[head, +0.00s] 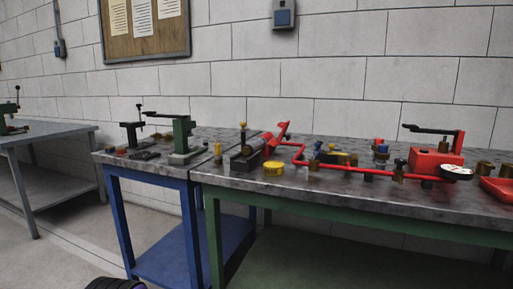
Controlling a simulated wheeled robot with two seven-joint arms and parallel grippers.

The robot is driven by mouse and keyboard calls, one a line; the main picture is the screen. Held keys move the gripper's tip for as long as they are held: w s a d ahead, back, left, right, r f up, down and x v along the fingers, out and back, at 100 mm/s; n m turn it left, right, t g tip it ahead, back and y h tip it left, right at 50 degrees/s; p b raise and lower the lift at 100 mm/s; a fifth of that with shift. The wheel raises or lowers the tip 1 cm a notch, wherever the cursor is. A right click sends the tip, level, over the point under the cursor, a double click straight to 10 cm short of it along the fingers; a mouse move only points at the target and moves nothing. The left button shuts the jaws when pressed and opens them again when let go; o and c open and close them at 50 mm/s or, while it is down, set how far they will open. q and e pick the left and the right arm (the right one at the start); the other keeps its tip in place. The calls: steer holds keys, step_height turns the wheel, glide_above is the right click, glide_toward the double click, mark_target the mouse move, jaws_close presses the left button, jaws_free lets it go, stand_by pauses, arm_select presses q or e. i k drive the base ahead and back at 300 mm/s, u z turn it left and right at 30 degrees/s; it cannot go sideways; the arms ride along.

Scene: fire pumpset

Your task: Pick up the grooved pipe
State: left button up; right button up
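A dark grey cylinder (246,157) lies on the metal-topped workbench (225,180), left of a red part with a raised handle. It may be the grooved pipe, but grooves are too small to make out. A thin red pipe run (335,167) with fittings lies along the same bench to its right.
A green press-like tool (183,138) stands to the left. A red pump (435,160), a white gauge (456,172) and a red tray (497,188) are at the right. Another table (45,137) stands far left.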

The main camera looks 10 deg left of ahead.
mark_target(248, 149)
steer(key=u, duration=1.8)
steer(key=i, duration=1.55)
steer(key=z, duration=2.25)
